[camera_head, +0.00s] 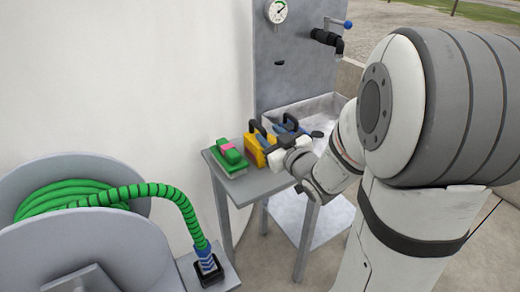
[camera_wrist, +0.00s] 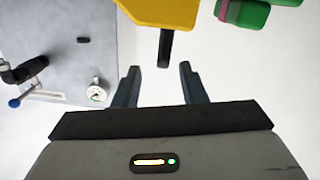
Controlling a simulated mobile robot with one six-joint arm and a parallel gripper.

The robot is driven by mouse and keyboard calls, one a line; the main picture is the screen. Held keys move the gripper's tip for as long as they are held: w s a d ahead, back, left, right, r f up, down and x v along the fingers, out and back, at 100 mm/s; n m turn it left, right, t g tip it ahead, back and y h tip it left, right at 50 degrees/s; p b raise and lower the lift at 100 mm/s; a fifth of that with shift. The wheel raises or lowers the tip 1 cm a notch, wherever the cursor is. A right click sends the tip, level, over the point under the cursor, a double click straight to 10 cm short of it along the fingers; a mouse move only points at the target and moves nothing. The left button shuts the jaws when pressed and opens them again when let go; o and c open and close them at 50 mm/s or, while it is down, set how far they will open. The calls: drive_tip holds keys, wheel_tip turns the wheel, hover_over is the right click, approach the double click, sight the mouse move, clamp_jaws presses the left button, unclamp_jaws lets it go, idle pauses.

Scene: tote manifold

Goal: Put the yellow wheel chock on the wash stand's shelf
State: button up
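The yellow wheel chock (camera_head: 254,151) stands on a small grey table (camera_head: 262,183), with its black handle on top. In the wrist view, which is upside down, the chock (camera_wrist: 158,12) is at the top edge and its black handle (camera_wrist: 165,48) points down toward the gap between my fingers. My gripper (camera_wrist: 159,80) is open and empty, with the handle just beyond the fingertips. In the head view my gripper (camera_head: 281,150) is beside the chock's right side. The wash stand (camera_head: 333,103) is behind, with a lower shelf (camera_head: 325,217) under its basin, partly hidden by my arm.
A green block with a pink band (camera_head: 229,155) sits left of the chock. A blue-and-black shape (camera_head: 286,128) shows right of it, not clear. The wash stand has a gauge (camera_head: 277,11) and a tap (camera_head: 327,38). A green hose reel (camera_head: 75,215) stands front left.

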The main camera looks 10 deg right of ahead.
sight(255, 122)
drive_tip(key=shift+w+a+y+p, duration=0.2)
drive_tip(key=shift+a+y+p, duration=0.1)
drive_tip(key=shift+p, duration=0.35)
drive_tip(key=p+x, duration=0.1)
drive_tip(key=p, duration=0.3)
drive_tip(key=shift+w+a, duration=0.1)
drive_tip(key=shift+w, duration=0.3)
drive_tip(key=shift+w+f, duration=0.15)
drive_tip(key=shift+p+x, duration=0.4)
drive_tip(key=shift+x, duration=2.2)
clamp_jaws()
